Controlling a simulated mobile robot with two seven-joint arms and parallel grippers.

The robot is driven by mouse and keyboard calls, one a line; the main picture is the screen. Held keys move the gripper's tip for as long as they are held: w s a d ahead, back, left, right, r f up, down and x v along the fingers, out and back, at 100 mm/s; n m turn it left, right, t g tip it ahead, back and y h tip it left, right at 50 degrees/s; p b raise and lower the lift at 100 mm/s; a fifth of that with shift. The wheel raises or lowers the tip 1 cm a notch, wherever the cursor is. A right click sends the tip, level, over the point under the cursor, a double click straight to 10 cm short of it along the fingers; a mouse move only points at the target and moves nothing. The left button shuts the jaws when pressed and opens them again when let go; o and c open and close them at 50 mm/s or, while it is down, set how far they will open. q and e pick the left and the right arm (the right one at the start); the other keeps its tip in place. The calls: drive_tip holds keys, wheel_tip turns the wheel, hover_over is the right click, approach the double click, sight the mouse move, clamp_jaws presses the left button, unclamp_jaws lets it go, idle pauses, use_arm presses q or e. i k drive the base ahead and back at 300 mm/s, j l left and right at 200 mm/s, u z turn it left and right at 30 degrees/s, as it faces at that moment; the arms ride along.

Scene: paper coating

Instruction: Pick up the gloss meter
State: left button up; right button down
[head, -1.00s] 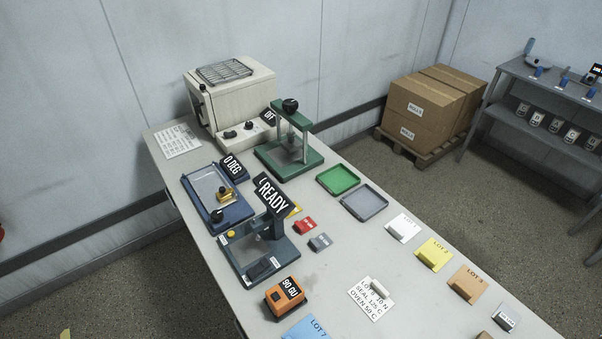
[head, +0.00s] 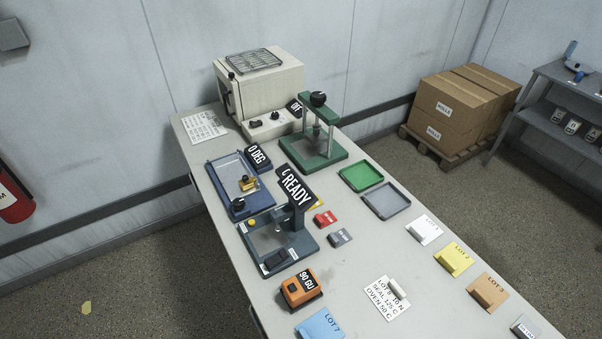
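The gloss meter appears to be the small orange box (head: 298,290) with a dark display reading "90 GU". It sits on the pale table (head: 350,260) near its left edge, in front of the blue device with the "READY" sign (head: 284,240). Nothing touches it. Neither of my grippers shows in the head view.
A blue "LOT 7" card (head: 320,325) lies just in front of the orange box. A white label card (head: 387,297) lies to its right. Red (head: 325,219) and grey (head: 341,238) blocks lie behind. Green (head: 360,177) and grey (head: 386,200) trays lie farther back. Bare table separates these.

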sight(307, 285)
drive_tip(key=k+l, duration=0.6)
drive_tip(key=k, duration=0.15)
